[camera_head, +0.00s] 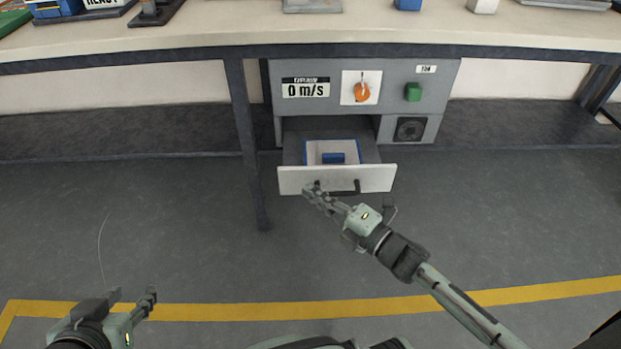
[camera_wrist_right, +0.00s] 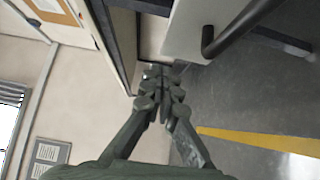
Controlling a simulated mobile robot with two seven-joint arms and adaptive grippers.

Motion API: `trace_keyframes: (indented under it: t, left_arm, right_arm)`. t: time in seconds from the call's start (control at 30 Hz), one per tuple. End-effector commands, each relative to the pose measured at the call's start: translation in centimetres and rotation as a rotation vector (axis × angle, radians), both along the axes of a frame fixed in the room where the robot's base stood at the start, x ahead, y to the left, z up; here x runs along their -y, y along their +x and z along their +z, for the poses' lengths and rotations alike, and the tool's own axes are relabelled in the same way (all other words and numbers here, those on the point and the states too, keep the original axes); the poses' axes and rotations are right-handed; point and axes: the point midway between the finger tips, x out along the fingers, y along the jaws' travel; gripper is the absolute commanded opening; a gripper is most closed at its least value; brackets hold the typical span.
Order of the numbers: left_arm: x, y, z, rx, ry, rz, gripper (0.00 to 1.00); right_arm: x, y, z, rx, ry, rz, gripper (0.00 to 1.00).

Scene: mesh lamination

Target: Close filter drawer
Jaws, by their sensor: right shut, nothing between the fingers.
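The filter drawer (camera_head: 292,181) is pulled out of the grey cabinet (camera_head: 300,105) under the bench. It has a white front with a dark bar handle (camera_head: 345,188) and holds a white and blue filter (camera_head: 318,148). My right gripper (camera_head: 312,190) is shut and empty, in front of the drawer front, left of the handle's middle. In the right wrist view its fingers (camera_wrist_right: 162,85) are together beside the drawer front (camera_wrist_right: 195,30), with the handle (camera_wrist_right: 245,25) to the right; I cannot tell whether they touch it. My left gripper (camera_head: 132,298) is open and empty, low at the left.
The bench top (camera_head: 220,30) overhangs the cabinet, and a dark bench leg (camera_head: 250,150) stands left of the drawer. The cabinet carries an orange knob (camera_head: 362,92) and a green button (camera_head: 412,92). The floor in front is clear, with a yellow line (camera_head: 220,311).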

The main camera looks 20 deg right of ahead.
Motion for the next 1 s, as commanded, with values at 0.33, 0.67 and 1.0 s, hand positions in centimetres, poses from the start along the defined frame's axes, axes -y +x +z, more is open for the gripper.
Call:
trace_keyframes:
  t: [0.33, 0.67, 1.0]
  left_arm:
    - [0.5, 0.4, 0.3, 0.028, -0.011, -0.010, 0.40]
    - [0.6, 0.5, 0.4, 0.032, -0.012, -0.011, 0.40]
    - [0.5, 0.4, 0.4, 0.027, -0.012, -0.008, 0.40]
  right_arm:
    - [0.6, 4.3, 0.0, 0.001, -0.003, 0.000, 0.00]
    - [0.7, 4.6, 0.0, 0.000, -0.001, 0.001, 0.00]
    - [1.1, 4.6, 0.0, 0.000, -0.002, 0.000, 0.00]
